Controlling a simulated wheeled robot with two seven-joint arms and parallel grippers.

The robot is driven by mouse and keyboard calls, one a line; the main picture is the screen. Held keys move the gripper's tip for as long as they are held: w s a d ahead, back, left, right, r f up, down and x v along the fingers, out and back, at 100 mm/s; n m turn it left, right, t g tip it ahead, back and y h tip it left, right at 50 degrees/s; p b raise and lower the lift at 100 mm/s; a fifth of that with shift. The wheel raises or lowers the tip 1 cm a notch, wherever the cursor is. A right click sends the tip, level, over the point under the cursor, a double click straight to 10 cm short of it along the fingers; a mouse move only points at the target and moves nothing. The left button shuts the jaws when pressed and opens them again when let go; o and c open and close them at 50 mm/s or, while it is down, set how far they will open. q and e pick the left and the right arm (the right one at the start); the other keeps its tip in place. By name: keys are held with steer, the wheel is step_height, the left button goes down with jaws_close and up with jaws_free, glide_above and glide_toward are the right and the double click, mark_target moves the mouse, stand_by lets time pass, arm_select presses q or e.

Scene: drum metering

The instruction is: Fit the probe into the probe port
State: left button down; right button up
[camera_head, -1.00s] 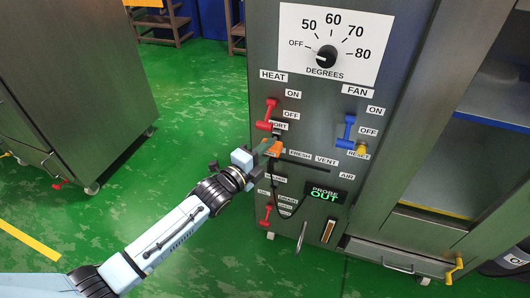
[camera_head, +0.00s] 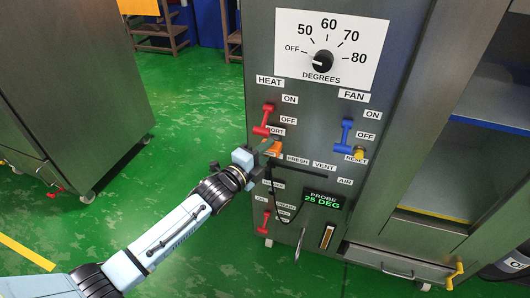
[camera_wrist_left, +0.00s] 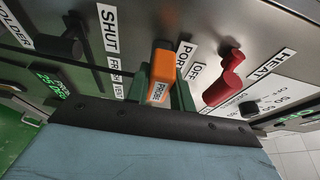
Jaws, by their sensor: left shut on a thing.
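The orange probe (camera_head: 275,149) is at the front panel of the steel cabinet, just under the label ending in PORT. My left gripper (camera_head: 266,146) is shut on it from the left. In the left wrist view the probe (camera_wrist_left: 162,66), labelled PROBE, sits between the green fingers and points into the panel beside the PORT label (camera_wrist_left: 184,58). The probe port itself is hidden behind the probe and fingers. The probe display (camera_head: 323,201) reads 25 DEG in green. My right gripper is not in view.
A red HEAT lever (camera_head: 264,120) is just above the gripper; a blue FAN lever (camera_head: 346,135) is to the right. A vent slider slot lies below, and a black cable (camera_head: 277,208) hangs down the panel. The green floor (camera_head: 140,195) left of the cabinet is clear.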

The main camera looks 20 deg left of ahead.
arm_select(q)
steer(key=c, duration=1.1)
jaws_free()
steer(key=shift+w, duration=0.1)
steer(key=shift+p+v, duration=1.8)
steer(key=shift+v, duration=4.95)
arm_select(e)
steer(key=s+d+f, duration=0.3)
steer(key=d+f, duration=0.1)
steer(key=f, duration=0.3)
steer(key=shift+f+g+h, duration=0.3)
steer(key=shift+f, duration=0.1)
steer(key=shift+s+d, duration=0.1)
